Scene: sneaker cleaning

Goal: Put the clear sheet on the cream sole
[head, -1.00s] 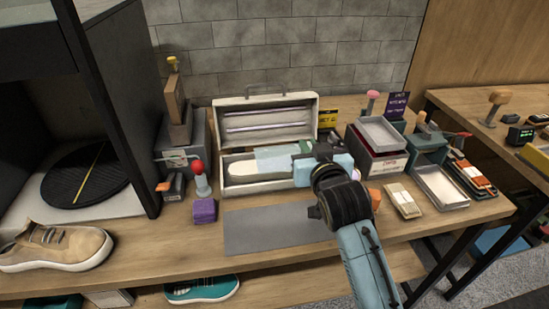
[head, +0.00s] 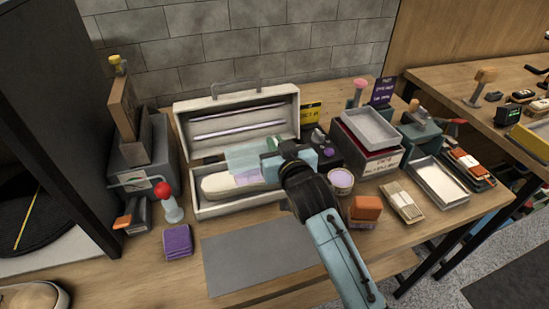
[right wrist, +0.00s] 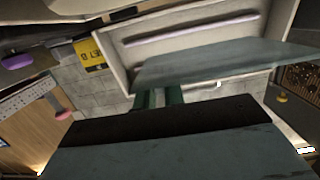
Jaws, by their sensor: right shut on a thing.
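The clear sheet (head: 245,157), a thin bluish see-through piece, is held by my right gripper (head: 274,158) at the sheet's right side. The sheet appears raised above the right part of the cream sole (head: 216,186), which lies in the open light-coloured box (head: 235,205). A purple patch shows on the sole below the sheet. I cannot tell whether sheet and sole touch. In the right wrist view the sheet (right wrist: 225,67) extends beyond the green fingertips (right wrist: 158,97); the sole is not visible there. My left gripper is not in view.
The box's raised lid (head: 237,122) stands behind the sheet. A round jar (head: 341,181) and orange block (head: 366,208) are right of my arm. The grey mat (head: 258,258) in front is bare.

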